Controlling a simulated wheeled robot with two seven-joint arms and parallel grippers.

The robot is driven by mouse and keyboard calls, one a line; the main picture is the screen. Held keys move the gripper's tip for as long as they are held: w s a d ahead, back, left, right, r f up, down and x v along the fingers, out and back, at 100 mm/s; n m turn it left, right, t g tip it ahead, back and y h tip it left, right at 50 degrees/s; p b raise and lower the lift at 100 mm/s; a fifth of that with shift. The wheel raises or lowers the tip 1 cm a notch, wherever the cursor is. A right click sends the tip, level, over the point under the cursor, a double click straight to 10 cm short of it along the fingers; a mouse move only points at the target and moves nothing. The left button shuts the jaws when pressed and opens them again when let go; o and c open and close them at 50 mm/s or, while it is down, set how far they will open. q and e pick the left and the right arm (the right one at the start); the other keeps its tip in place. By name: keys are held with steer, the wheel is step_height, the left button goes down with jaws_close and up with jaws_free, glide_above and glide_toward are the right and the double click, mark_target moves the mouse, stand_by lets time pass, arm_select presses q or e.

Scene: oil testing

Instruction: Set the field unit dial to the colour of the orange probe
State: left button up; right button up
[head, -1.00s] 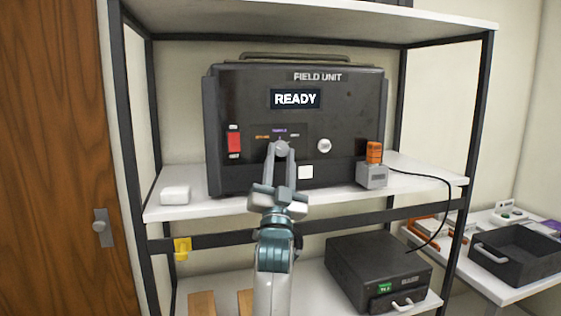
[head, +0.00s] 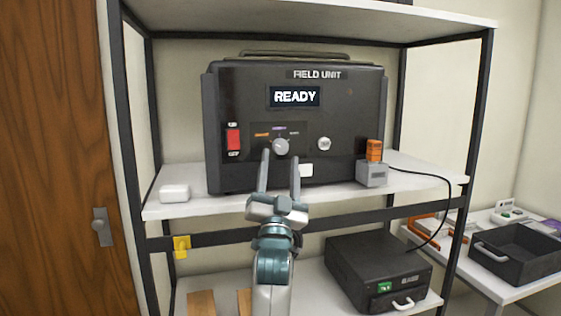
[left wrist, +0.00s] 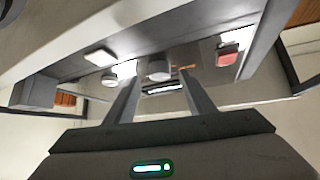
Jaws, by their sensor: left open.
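The black field unit (head: 230,110) stands on the upper shelf, its screen reading READY. Its grey round dial (head: 281,146) has an orange label at left, a purple one above and a pale one at right. The dial's pointer is too small to read surely. The orange probe (head: 374,150) sits upright in a grey holder (head: 372,175) at the unit's right. My left gripper (head: 281,163) is open and empty, its fingers apart just in front of and below the dial. The left wrist view shows the dial (left wrist: 159,71) between and beyond the fingers (left wrist: 160,98). My right gripper is out of view.
A red rocker switch (head: 233,139) is left of the dial, a round button (head: 324,144) right, and a white square (head: 306,171) below. A white box (head: 175,193) is on the shelf. A black device (head: 378,270) sits below. A cable (head: 430,176) runs right of the probe.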

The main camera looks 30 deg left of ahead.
arm_select(q)
steer(key=b+v, duration=0.4)
steer(key=v, duration=1)
steer(key=shift+f, duration=0.35)
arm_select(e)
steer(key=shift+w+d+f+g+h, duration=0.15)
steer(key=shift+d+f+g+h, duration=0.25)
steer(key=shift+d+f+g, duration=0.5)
arm_select(q)
steer(key=shift+s+d, duration=0.1)
steer(key=shift+s, duration=0.05)
